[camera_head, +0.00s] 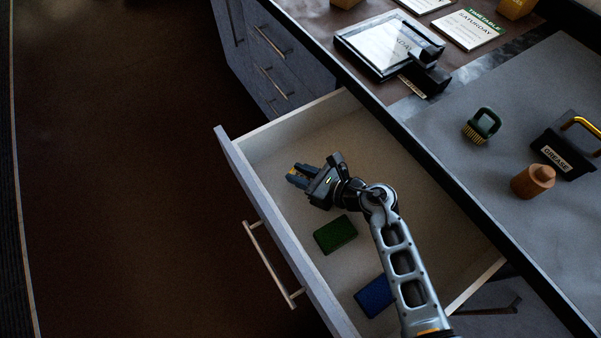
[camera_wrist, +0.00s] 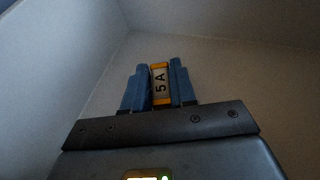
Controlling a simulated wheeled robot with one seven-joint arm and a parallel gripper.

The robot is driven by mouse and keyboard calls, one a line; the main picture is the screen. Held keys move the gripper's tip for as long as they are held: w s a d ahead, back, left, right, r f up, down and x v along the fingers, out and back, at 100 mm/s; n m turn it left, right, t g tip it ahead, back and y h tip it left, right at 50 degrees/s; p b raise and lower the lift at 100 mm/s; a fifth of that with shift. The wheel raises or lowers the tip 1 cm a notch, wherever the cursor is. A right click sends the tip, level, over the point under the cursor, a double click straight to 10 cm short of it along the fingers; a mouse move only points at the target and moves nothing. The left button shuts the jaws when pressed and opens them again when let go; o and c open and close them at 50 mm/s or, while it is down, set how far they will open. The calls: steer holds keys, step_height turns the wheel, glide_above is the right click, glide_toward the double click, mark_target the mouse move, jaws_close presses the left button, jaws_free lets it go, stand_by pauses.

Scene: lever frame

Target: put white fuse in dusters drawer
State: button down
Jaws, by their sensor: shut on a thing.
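In the wrist view my gripper (camera_wrist: 160,85) is shut on a small fuse (camera_wrist: 160,92) with a white label reading "5 A" and orange-yellow ends. In the head view my gripper (camera_head: 298,176) is over the inside of an open drawer (camera_head: 290,127), near its left front corner. A bit of the fuse's orange end (camera_head: 292,172) shows between the fingers there. The drawer holds a green block (camera_head: 335,234) and a blue block (camera_head: 375,296), apart from the fuse. I cannot tell whether the fuse touches the drawer floor.
The drawer's front handle (camera_head: 270,262) faces the dark floor. Closed drawers (camera_head: 272,60) lie beyond.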

steer(key=shift+f, duration=0.15)
steer(key=c, duration=0.9)
jaws_free()
steer(key=shift+s+d+r, duration=0.1)
steer(key=shift+d+r, duration=0.1)
steer(key=shift+r, duration=0.15)
steer(key=p+v, duration=0.3)
steer(key=v, duration=0.8)
steer(key=shift+s+d+r, duration=0.1)
steer(key=shift+s+d, duration=0.05)
